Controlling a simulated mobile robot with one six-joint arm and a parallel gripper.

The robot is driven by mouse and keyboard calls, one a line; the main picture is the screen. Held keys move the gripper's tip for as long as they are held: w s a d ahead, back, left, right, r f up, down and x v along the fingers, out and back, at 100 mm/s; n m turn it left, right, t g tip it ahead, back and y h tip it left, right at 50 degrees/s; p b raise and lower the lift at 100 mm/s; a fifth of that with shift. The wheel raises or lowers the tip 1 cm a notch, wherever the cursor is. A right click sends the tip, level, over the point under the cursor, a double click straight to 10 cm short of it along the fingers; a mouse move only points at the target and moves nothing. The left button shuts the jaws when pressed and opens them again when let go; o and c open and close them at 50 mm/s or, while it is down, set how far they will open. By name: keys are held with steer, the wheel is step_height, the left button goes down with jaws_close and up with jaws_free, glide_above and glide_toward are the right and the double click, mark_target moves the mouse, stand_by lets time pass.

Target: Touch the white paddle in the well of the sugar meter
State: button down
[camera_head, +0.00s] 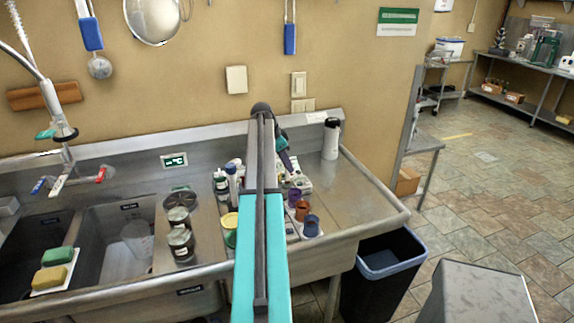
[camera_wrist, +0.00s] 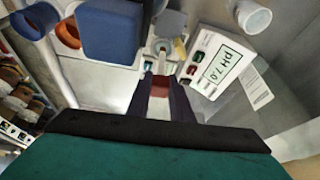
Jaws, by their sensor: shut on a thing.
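My gripper (camera_wrist: 161,92) is shut on a small reddish-brown piece (camera_wrist: 160,84), which shows between the dark fingers. A narrow pale strip (camera_wrist: 162,64) lies just beyond the fingertips; I cannot tell whether it is the white paddle or whether it is touched. Past it stands a small grey-white device (camera_wrist: 168,28), perhaps the sugar meter; its well cannot be made out. Beside it on the right is a white box reading pH 7.0 (camera_wrist: 222,62), with red and green buttons. In the head view my arm hides much of this area.
The right drainboard (camera_head: 352,190) is mostly clear.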

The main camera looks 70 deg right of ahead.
steer(key=shift+f, duration=0.5)
stand_by(0.8)
steer(key=shift+r, duration=0.1)
stand_by(0.5)
steer(key=shift+r+p, duration=0.85)
steer(key=shift+r, duration=2.1)
steer(key=shift+s, duration=0.1)
